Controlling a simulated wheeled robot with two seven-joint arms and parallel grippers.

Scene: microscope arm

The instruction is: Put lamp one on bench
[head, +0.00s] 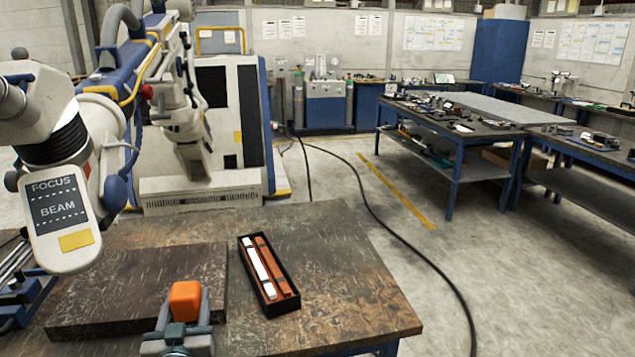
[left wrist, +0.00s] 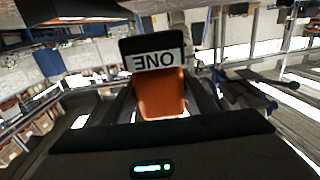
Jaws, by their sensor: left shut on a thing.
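Lamp one is an orange block (head: 185,301) low in the head view. In the left wrist view its orange body (left wrist: 161,98) has a black end with a white label reading "ONE", seen upside down. My left gripper (head: 186,312) is shut on lamp one, its two grey fingers on either side of the orange body. It holds the lamp in front of the dark raised slab on the bench (head: 345,285). I cannot tell whether the lamp touches anything below. My right gripper is not in view.
A black open case (head: 268,274) with white and orange-brown bars lies right of the slab (head: 135,285). A microscope head labelled FOCUS and BEAM (head: 62,215) overhangs the bench at left. Tools (head: 18,280) lie at the left edge. The bench's right part is bare.

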